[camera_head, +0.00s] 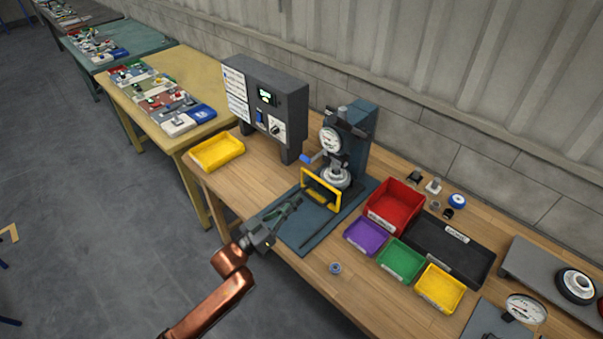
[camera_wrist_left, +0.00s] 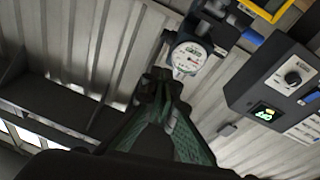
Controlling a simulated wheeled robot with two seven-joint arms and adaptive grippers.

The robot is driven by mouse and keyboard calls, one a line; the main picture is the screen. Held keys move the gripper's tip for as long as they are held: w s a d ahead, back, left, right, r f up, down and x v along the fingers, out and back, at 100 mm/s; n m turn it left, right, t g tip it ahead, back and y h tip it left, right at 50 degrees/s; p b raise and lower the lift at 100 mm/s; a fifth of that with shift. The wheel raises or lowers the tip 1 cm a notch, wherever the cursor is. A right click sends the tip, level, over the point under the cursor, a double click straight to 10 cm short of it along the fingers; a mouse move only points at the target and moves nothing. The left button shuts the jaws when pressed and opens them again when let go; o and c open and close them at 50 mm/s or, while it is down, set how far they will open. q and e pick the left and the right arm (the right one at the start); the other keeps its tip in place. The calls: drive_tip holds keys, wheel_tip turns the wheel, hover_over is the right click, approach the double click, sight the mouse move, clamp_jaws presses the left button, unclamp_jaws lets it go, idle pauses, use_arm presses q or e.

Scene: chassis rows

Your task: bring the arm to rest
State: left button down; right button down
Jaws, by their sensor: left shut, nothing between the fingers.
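My left arm comes in from the lower left in the head view. Its gripper (camera_head: 291,206) is shut and empty, above the left part of the dark base plate (camera_head: 300,235) of the press. The gripper also shows in the left wrist view (camera_wrist_left: 160,78), fingers together. The press (camera_head: 357,140) stands behind it with a round dial gauge (camera_head: 330,139) and a yellow frame (camera_head: 322,187) at its front. The dial also shows in the left wrist view (camera_wrist_left: 188,58). My right gripper is in neither view.
A grey control box (camera_head: 285,95) and a yellow tray (camera_head: 217,151) stand left of the press. Red (camera_head: 395,204), purple (camera_head: 366,236), green (camera_head: 401,260) and yellow (camera_head: 440,289) bins and a black tray (camera_head: 447,248) stand right. A small ring (camera_head: 335,268) lies near the front edge.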

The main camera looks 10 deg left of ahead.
use_arm(q)
drive_tip(key=s+a+f+n+g+y, duration=0.2)
drive_tip(key=s+a+f+y, duration=0.35)
drive_tip(key=f, duration=0.45)
drive_tip(key=s+a+f+n+g+y, duration=0.2)
drive_tip(key=s+a+f+y, duration=0.2)
drive_tip(key=s+a+f, duration=0.45)
drive_tip(key=s+a+f+n+g+y, duration=0.15)
drive_tip(key=s+a+f+g, duration=0.3)
drive_tip(key=s, duration=0.85)
drive_tip(key=s+a+f+g+y, duration=0.35)
drive_tip(key=s+a+f, duration=0.25)
drive_tip(key=s, duration=0.7)
wheel_tip(320, 180, down, 28)
drive_tip(key=s+d+g, duration=0.1)
drive_tip(key=g, duration=0.1)
drive_tip(key=s+f+g+h, duration=0.1)
drive_tip(key=s+f, duration=1.8)
drive_tip(key=s, duration=0.1)
drive_tip(key=shift+s+d+m, duration=0.3)
drive_tip(key=shift+s+m, duration=0.1)
drive_tip(key=shift+m, duration=0.05)
